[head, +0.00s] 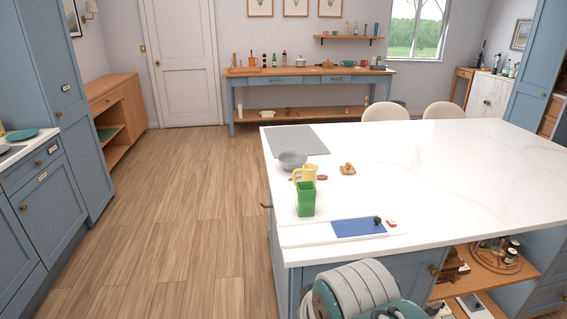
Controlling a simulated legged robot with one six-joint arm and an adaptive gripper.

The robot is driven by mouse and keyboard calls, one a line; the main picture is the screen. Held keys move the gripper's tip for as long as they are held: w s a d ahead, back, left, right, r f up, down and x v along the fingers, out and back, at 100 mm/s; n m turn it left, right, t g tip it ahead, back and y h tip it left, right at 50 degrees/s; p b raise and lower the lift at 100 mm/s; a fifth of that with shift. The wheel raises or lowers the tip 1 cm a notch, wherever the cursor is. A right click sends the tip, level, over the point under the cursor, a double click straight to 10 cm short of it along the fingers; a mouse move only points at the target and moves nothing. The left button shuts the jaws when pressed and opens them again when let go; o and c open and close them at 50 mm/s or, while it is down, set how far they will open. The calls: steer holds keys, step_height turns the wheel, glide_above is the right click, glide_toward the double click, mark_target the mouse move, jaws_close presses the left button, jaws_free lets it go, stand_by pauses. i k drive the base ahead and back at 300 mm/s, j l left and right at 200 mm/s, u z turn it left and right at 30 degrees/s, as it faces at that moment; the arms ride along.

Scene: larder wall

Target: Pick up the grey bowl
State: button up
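The grey bowl (292,160) stands upright near the left edge of the white island top (440,185). It is at the near edge of a flat grey mat (297,138); I cannot tell whether it rests on the mat. A yellow jug (309,172) is just in front of the bowl, to its right. Part of my arm shows at the bottom of the picture, in front of the island. My gripper is not in view, and nothing is seen touching the bowl.
A green container (306,199) stands in front of the jug. A small wooden item (347,169) lies to the right. A blue mat (358,227) with small items is near the front edge. The island's right side is clear. Open floor (190,210) lies left.

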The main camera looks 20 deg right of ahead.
mark_target(289, 161)
steer(key=i+j+z, duration=0.2)
steer(key=i+j, duration=0.15)
steer(key=j, duration=0.3)
steer(key=i+j+z, duration=0.15)
steer(key=j, duration=0.15)
steer(key=i+j+z, duration=0.1)
steer(key=j, duration=0.25)
steer(key=i+j+z, duration=0.1)
steer(key=j, duration=0.3)
steer(key=i+j+z, duration=0.1)
steer(key=j, duration=0.25)
steer(key=i+j+z, duration=0.3)
steer(key=i+j, duration=0.2)
steer(key=i, duration=0.2)
steer(key=i+j+z, duration=0.3)
steer(key=i+j, duration=0.3)
steer(key=i+l, duration=0.1)
steer(key=i, duration=0.65)
steer(key=l+z, duration=0.05)
